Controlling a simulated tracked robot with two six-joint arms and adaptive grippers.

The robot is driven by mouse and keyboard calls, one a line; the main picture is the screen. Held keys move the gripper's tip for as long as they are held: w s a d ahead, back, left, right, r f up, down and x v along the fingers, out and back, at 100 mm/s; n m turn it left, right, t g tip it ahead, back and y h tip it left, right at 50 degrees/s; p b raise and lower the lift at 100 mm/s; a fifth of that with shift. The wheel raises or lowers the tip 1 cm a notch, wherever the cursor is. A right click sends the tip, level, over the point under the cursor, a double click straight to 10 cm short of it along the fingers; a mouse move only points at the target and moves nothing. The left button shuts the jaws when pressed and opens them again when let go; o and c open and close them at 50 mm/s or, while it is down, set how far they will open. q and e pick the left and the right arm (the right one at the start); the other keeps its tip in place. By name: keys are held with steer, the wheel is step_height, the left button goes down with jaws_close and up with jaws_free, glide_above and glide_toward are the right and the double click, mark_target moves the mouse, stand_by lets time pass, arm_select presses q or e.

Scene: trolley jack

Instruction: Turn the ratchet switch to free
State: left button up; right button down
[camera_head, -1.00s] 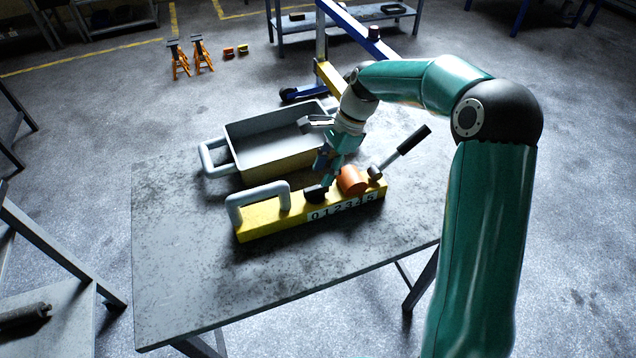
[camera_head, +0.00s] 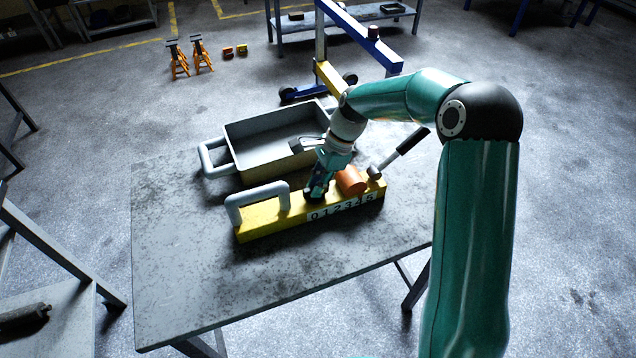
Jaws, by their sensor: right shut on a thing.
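A yellow jack body (camera_head: 262,217) lies on the grey table, with a row of digits on its front side. It carries a grey loop handle (camera_head: 258,193) at its left end, an orange cylinder (camera_head: 350,181) right of the middle and a lever with a black grip (camera_head: 412,140) at its right end. A small black knob, which I take for the ratchet switch (camera_head: 311,198), sits on top left of the cylinder. My right gripper (camera_head: 316,190) points down and is shut on this knob, mostly covering it. The switch's setting cannot be made out. My left gripper is not in view.
A grey open tray (camera_head: 240,137) with loop handles stands just behind the jack. The table (camera_head: 190,270) is bare in front and to the left. A blue crane frame (camera_head: 360,32) and orange stands (camera_head: 180,62) are on the floor behind.

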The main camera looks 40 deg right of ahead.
steer(key=shift+d, duration=0.2)
steer(key=shift+a, duration=0.15)
steer(key=shift+a+n, duration=0.1)
steer(key=shift+n, duration=0.2)
steer(key=n+g+p, duration=0.1)
steer(key=n+p, duration=0.1)
steer(key=n, duration=0.1)
steer(key=shift+w+r+p, duration=0.15)
steer(key=shift+p, duration=0.2)
steer(key=n+g+p, duration=0.1)
steer(key=n+g, duration=0.1)
steer(key=n, duration=0.2)
steer(key=shift+w+n+p, duration=0.1)
steer(key=shift+n+p, duration=0.25)
steer(key=shift+n, duration=0.05)
steer(key=n, duration=0.2)
steer(key=n+g+h, duration=0.1)
steer(key=n, duration=0.1)
steer(key=shift+a+g+h+p, duration=0.1)
steer(key=shift+g+h+p, duration=0.2)
steer(key=shift+p, duration=0.05)
steer(key=n+h, duration=0.1)
steer(key=n, duration=0.4)
steer(key=shift+g+h, duration=0.3)
steer(key=shift+h, duration=0.1)
steer(key=shift+n, duration=0.4)
